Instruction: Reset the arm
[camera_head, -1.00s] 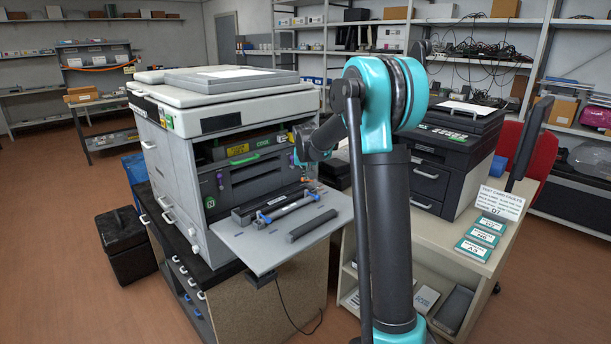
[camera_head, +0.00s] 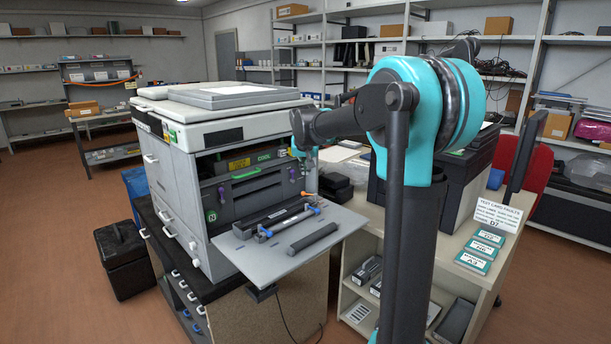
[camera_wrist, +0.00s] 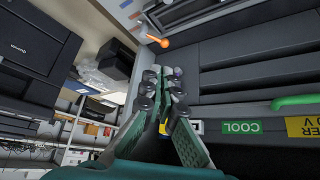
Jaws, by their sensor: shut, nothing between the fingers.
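In the wrist view my gripper (camera_wrist: 168,78) has its two green fingers drawn together at the tips, with nothing between them. It is in front of the copier's dark inside, where a green handle (camera_wrist: 294,102) and a green COOL label (camera_wrist: 242,127) show. In the head view my arm bends high at the teal joint and reaches left to the right edge of the copier (camera_head: 232,135). The gripper itself is too small and hidden there to make out. A blue-ended cartridge (camera_head: 287,222) and a plain dark bar (camera_head: 313,237) lie on the copier's fold-down shelf (camera_head: 268,262).
A low table (camera_head: 480,222) with test cards (camera_head: 480,249) and a dark printer (camera_head: 470,172) stands to the right. A monitor (camera_head: 530,143) and red chair are beyond it. Shelving lines the back wall. The floor at left is mostly clear.

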